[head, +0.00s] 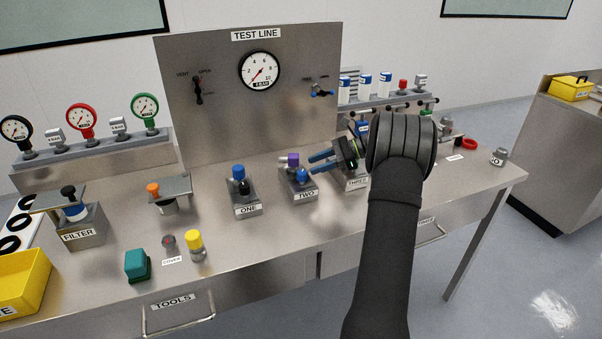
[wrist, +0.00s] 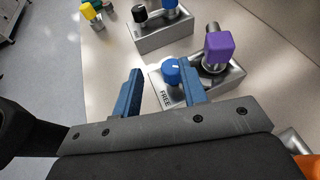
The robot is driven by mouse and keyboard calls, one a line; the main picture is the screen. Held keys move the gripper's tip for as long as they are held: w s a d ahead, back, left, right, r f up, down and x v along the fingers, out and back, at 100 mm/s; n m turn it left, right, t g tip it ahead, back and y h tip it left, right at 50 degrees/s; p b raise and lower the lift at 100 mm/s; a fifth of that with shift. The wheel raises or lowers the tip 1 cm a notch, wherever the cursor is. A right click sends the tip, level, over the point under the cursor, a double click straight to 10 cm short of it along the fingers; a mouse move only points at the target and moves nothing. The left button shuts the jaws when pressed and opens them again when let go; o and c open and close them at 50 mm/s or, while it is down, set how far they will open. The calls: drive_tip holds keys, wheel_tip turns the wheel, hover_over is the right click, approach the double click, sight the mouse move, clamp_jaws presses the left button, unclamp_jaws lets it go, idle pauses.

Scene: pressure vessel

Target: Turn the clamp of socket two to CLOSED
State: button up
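Socket two (head: 300,191), a steel block labelled TWO, stands mid-bench and holds a purple-topped fitting (head: 293,160).
Socket one (head: 245,206) with a blue-topped fitting stands to the left. Socket three (head: 355,184) is close on the right, partly behind my gripper. The test line panel (head: 220,110) rises behind. A filter stand (head: 78,238) is at far left. The bench front before socket two is clear.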

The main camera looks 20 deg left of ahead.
sight(303, 172)
drive_tip(key=s+d+r+m+t+y, duration=0.1)
drive_tip(key=s+d+r+m+t, duration=0.15)
drive_tip(key=d+m+t, duration=0.65)
drive_tip(key=shift+n+g, duration=0.5)
drive_tip(key=shift+n, duration=0.1)
drive_tip(key=x, duration=1.5)
drive_tip(key=shift+s+a+f, duration=0.15)
drive_tip(key=shift+a+f, duration=0.1)
drive_tip(key=shift+a, duration=0.15)
drive_tip(key=c, duration=0.7)
